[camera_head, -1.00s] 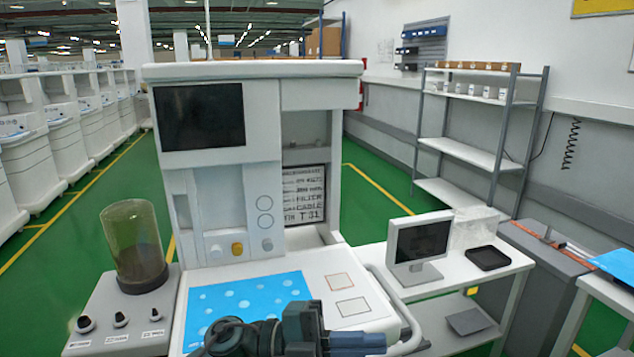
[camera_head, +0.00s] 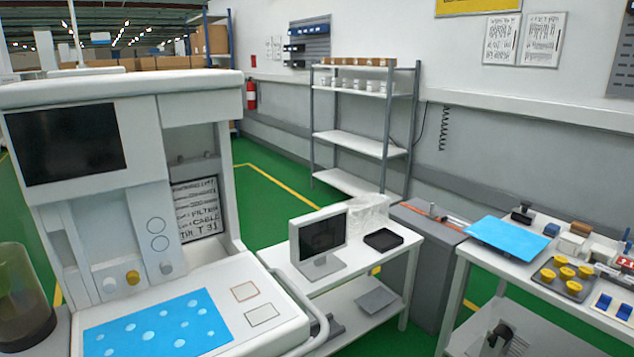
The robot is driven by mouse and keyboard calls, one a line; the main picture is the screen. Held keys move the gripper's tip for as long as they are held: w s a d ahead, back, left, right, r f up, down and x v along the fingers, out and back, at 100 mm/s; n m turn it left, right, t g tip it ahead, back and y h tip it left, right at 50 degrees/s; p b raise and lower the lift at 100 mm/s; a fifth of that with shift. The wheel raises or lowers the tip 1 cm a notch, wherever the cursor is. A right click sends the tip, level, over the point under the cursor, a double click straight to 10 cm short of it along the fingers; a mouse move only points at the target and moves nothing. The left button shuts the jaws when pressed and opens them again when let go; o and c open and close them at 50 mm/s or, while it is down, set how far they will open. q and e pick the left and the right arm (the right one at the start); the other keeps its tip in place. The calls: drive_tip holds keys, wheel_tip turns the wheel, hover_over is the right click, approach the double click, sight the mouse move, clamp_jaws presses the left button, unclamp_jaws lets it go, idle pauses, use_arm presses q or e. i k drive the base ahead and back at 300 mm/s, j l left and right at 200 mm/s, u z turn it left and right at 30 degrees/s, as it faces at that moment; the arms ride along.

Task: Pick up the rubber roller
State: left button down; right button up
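I cannot make out the rubber roller for certain. A small black object with a raised knob (camera_head: 522,212) stands at the back of the right-hand table (camera_head: 462,249), beside a blue mat. A dark object (camera_head: 499,336) lies on that table's lower shelf; its shape is unclear. An orange-red strip with a greyish piece (camera_head: 432,212) lies on top of the grey cabinet (camera_head: 425,228). Neither of my grippers is in view.
The anaesthesia cart (camera_head: 130,200) fills the left. A white side table holds a monitor (camera_head: 320,243) and black tray (camera_head: 383,239). The right-hand table carries a blue mat (camera_head: 507,238), a tray of yellow knobs (camera_head: 563,273) and other small parts. Green floor is clear behind.

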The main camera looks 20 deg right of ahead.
sight(522, 215)
drive_tip(key=z, duration=1.8)
drive_tip(key=i+u, duration=0.2)
drive_tip(key=i+l, duration=0.05)
drive_tip(key=i, duration=0.05)
